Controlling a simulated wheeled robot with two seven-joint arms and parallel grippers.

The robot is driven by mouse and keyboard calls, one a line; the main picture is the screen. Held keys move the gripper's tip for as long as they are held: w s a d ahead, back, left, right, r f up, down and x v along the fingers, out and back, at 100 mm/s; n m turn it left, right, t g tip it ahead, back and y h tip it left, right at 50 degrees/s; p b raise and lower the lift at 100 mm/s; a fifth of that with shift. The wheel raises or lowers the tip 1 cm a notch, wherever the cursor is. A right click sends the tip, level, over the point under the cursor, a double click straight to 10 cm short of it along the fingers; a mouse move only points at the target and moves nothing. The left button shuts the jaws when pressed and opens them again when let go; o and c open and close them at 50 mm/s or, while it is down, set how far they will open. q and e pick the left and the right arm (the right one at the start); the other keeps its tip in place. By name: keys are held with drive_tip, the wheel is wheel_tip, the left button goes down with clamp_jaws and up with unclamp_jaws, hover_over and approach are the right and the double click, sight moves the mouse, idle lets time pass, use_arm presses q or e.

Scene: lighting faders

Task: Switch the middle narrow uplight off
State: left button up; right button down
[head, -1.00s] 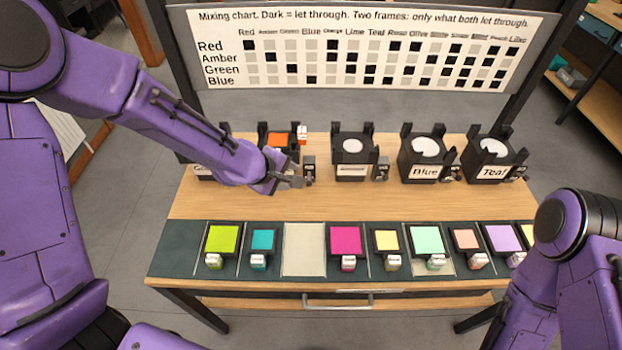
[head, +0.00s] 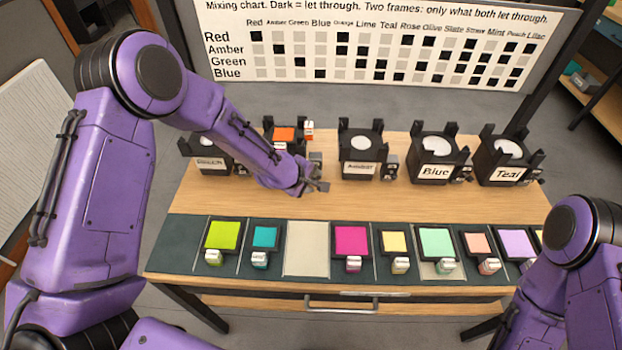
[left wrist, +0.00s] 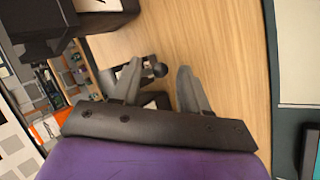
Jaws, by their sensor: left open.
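A row of black uplights stands along the back of the bench. The second from left (head: 283,150) has an orange filter on top and a small switch box (head: 316,160) at its right. The third (head: 357,168) has a pale disc on top, a label too small to read and a switch box (head: 391,166) at its right. My left gripper (head: 322,187) is open in front of the second uplight's switch box. My right gripper is out of view.
Coloured filter frames, including a magenta one (head: 352,241), lie along the front strip. The wood between (head: 400,205) is clear. A mixing chart (head: 380,50) stands behind.

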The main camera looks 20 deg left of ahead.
use_arm(q)
drive_tip(key=shift+s, duration=0.1)
clamp_jaws()
wheel_tip(320, 180, down, 2)
drive_tip(key=t+b, duration=0.1)
drive_tip(key=b, duration=0.1)
drive_tip(key=t+b, duration=0.1)
drive_tip(key=b, duration=0.2)
drive_tip(key=shift+s+f+m+t, duration=0.1)
drive_tip(key=shift+s+m+t, duration=0.05)
drive_tip(key=shift+m+t, duration=0.15)
drive_tip(key=shift+t+y+b, duration=0.3)
drive_tip(key=shift+r, duration=0.25)
